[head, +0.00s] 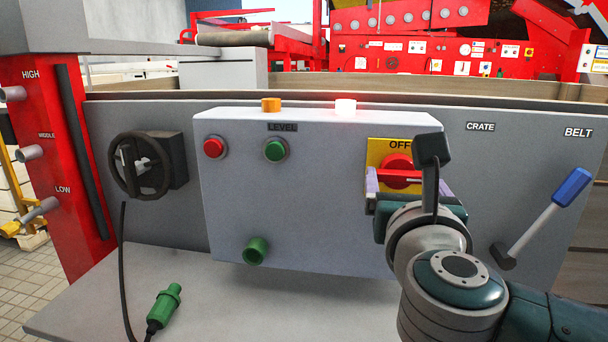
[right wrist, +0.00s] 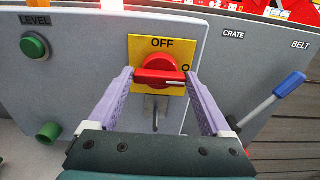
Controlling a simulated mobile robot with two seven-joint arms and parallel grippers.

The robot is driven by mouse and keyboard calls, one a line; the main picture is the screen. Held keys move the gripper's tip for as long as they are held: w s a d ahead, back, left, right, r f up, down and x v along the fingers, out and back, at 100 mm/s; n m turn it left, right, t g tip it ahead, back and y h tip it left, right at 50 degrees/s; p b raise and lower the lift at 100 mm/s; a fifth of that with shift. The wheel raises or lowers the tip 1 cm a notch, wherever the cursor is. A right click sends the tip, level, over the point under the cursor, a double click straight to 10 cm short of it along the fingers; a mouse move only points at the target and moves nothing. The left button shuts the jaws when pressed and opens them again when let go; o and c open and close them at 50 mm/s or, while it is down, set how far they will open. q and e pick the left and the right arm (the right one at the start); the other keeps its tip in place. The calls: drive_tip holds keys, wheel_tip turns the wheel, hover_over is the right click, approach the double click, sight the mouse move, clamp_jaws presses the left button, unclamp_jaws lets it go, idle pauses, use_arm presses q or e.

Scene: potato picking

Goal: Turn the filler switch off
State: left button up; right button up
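The filler switch is a red rotary knob (right wrist: 160,66) on a yellow plate (right wrist: 138,47) marked OFF at its top. In the right wrist view its handle lies roughly level, pointing right, not up at OFF. In the head view the knob (head: 397,164) is partly hidden by my right wrist. My right gripper (right wrist: 158,76) is open, with one pale purple finger on each side of the knob. The right finger is close to the handle's end; I cannot tell whether they touch. In the head view the right gripper (head: 402,187) is partly covered by its wrist. My left gripper is out of view.
The grey control box (head: 320,220) carries a red button (head: 214,147), a green button (head: 275,150) and a green socket (head: 256,250). A lamp (head: 345,106) on top glows red-white. A blue-handled belt lever (head: 545,215) stands right of my right arm. A black handwheel (head: 138,165) is at left.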

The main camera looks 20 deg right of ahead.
drive_tip(key=c, duration=0.9)
drive_tip(key=shift+o, duration=0.2)
drive_tip(key=n+p, duration=0.2)
drive_tip(key=n, duration=0.2)
drive_tip(key=shift+r+p, duration=0.1)
drive_tip(key=shift+p, duration=0.3)
drive_tip(key=n+p, duration=0.2)
drive_tip(key=n, duration=0.2)
drive_tip(key=shift+a+n, duration=0.1)
drive_tip(key=shift+n, duration=0.2)
drive_tip(key=n+p, duration=0.2)
drive_tip(key=n, duration=0.2)
drive_tip(key=shift+n, duration=0.3)
drive_tip(key=shift+w+f+n+p, duration=0.15)
drive_tip(key=shift+n+p, duration=0.25)
drive_tip(key=shift+n, duration=0.75)
drive_tip(key=shift+s+f+n+p, duration=0.1)
drive_tip(key=shift+n+p, duration=0.3)
drive_tip(key=shift+n, duration=0.75)
